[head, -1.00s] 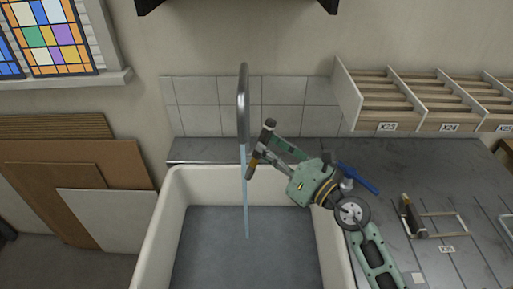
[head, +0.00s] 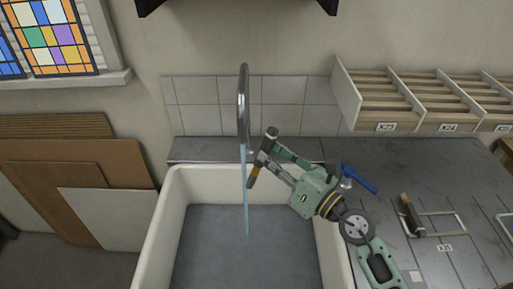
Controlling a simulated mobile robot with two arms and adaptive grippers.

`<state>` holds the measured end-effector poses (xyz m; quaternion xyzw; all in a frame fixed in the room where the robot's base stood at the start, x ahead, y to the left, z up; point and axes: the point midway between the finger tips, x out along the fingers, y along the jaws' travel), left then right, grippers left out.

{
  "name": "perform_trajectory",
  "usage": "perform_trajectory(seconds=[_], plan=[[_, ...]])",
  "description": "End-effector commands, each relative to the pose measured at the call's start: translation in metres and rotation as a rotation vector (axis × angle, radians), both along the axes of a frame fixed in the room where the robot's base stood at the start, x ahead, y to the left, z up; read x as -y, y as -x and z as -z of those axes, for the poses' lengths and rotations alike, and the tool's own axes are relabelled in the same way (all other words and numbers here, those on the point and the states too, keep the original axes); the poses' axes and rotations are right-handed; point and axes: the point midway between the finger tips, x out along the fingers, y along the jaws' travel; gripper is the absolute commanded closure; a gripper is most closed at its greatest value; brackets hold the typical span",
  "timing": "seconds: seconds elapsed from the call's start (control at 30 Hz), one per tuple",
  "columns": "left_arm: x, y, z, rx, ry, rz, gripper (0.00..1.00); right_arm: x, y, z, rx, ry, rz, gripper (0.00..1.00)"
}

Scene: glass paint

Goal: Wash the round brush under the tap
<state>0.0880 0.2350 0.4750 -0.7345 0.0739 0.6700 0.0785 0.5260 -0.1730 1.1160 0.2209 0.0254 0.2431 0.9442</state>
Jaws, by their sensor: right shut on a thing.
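My right gripper (head: 266,148) is shut on the round brush (head: 256,170), a small piece with a grey upper part and a brown-orange lower end. The brush is held above the basin, tilted, with its lower end close to the right side of the water stream (head: 246,205). I cannot tell whether it touches the water. The tap (head: 243,95) is a curved metal spout, and water runs from it into the sink (head: 170,205), a white basin with a grey floor. The gripper fingers partly hide the brush. My left gripper is not in view.
A roller-like tool (head: 410,215) and a thin frame lie on the dark counter (head: 425,165). Wooden racks (head: 380,95) stand at the back right. Boards lean at the left.

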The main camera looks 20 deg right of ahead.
Motion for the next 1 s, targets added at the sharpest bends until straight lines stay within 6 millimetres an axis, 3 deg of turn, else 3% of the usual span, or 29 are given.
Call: perform_trajectory(seconds=[0.6, 1.0], plan=[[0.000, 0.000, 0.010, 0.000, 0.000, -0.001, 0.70, 0.012, 0.047, 0.001, -0.001, 0.000, 0.000, 1.00], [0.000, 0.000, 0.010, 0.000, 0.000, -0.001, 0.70, 0.013, 0.050, 0.000, 0.001, -0.001, 0.000, 1.00]])
